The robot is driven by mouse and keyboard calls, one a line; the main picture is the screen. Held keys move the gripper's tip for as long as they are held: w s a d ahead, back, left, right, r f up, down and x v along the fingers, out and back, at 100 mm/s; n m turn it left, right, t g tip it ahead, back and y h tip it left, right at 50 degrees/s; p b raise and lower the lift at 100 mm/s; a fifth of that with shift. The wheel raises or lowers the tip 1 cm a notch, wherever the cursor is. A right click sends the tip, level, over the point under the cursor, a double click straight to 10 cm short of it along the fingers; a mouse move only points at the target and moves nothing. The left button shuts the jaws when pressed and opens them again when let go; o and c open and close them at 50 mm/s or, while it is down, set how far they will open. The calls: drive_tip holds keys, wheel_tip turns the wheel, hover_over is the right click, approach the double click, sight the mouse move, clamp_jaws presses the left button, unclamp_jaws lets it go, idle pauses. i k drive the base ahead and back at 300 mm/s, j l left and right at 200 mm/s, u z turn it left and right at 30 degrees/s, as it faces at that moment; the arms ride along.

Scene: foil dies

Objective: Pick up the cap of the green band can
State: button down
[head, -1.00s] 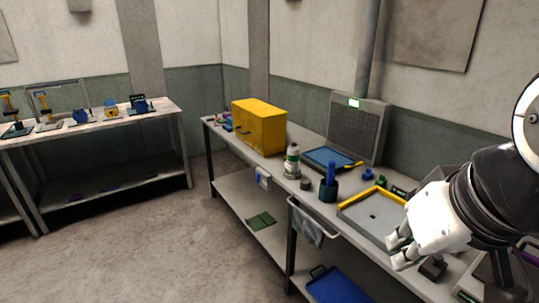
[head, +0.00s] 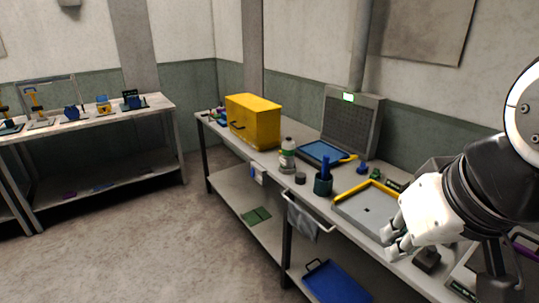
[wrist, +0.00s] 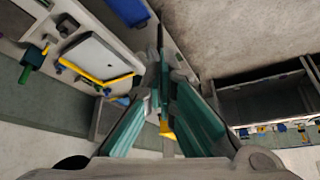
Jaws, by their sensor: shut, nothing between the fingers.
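The can with a green band (head: 287,158) stands upright on the right-hand bench, in front of the yellow box. I cannot make out the can there.
A dark green cup with a blue item (head: 323,183) stands between the can and my gripper. The grey tray with a yellow edge (head: 350,212), blue mat (head: 318,152), upright grey panel (head: 352,124) and yellow box (head: 253,121) crowd the bench. Floor in front is clear.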

sight(300, 177)
drive_tip(key=i+j+z, duration=0.1)
drive_tip(key=z, duration=0.3)
drive_tip(key=i+j+z, duration=0.1)
drive_tip(key=z, duration=0.25)
drive_tip(key=i+j+z, duration=0.15)
drive_tip(key=j, duration=0.25)
drive_tip(key=i+j+z, duration=0.15)
drive_tip(key=j, duration=0.3)
drive_tip(key=i+j+z, duration=0.15)
drive_tip(key=j, duration=0.3)
drive_tip(key=j+z, duration=0.15)
drive_tip(key=j, duration=0.3)
drive_tip(key=i+j, duration=0.1)
drive_tip(key=j, duration=0.45)
drive_tip(key=i+j, duration=0.1)
drive_tip(key=j, duration=0.4)
drive_tip(key=i+j, duration=0.1)
drive_tip(key=j, duration=0.45)
drive_tip(key=i+z, duration=0.05)
